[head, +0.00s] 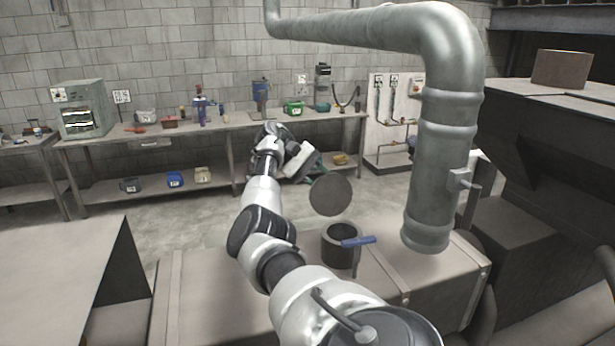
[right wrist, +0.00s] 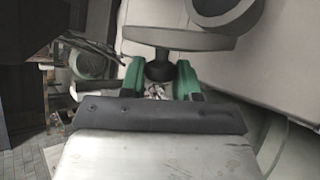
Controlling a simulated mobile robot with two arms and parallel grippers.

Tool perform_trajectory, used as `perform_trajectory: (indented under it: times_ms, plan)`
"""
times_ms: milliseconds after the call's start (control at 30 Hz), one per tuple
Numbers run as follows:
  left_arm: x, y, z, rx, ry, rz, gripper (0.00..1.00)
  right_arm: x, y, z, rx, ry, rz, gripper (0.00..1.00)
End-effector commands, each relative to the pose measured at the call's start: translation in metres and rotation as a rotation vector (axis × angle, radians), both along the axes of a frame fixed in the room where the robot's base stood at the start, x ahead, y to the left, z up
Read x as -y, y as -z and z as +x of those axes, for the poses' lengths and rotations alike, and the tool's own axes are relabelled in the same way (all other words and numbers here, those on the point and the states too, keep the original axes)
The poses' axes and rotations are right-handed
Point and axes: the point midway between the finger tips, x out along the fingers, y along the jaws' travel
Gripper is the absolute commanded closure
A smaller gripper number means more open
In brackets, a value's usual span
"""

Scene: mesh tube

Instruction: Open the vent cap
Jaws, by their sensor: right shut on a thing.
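The vent cap (head: 330,194) is a dark round disc, tilted up with its flat face toward the head camera. It is just above and beyond the short vent pipe (head: 340,258), whose round mouth is uncovered. A blue lever (head: 358,241) sticks out at the pipe's rim. In the right wrist view the cap (right wrist: 180,39) shows nearly edge-on, with a black knob (right wrist: 159,71) on its back. My right gripper (right wrist: 160,76), with green fingers, is shut on this knob. In the head view the cap partly hides the fingers. My left gripper is not in view.
The vent pipe stands on a large beige tank (head: 205,300). A thick grey duct (head: 437,170) with a small valve handle comes down to the right of it. A workbench (head: 225,122) with tools runs along the back wall. Open floor lies between.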

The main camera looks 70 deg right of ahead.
Motion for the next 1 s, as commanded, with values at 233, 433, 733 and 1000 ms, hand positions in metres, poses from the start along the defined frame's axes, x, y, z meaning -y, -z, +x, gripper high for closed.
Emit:
perform_trajectory:
  times_ms: [233,433,733,1000]
  plan:
    - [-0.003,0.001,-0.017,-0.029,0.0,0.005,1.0,0.002,0.003,-0.008,-0.033,-0.006,0.043,1.0]
    - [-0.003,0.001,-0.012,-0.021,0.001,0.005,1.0,0.002,0.004,-0.009,-0.04,-0.005,0.048,1.0]
    - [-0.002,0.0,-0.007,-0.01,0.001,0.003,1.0,0.002,0.004,-0.009,-0.039,-0.003,0.047,0.61]
    - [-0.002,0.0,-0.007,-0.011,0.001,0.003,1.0,0.002,0.003,-0.01,-0.039,-0.002,0.047,0.61]
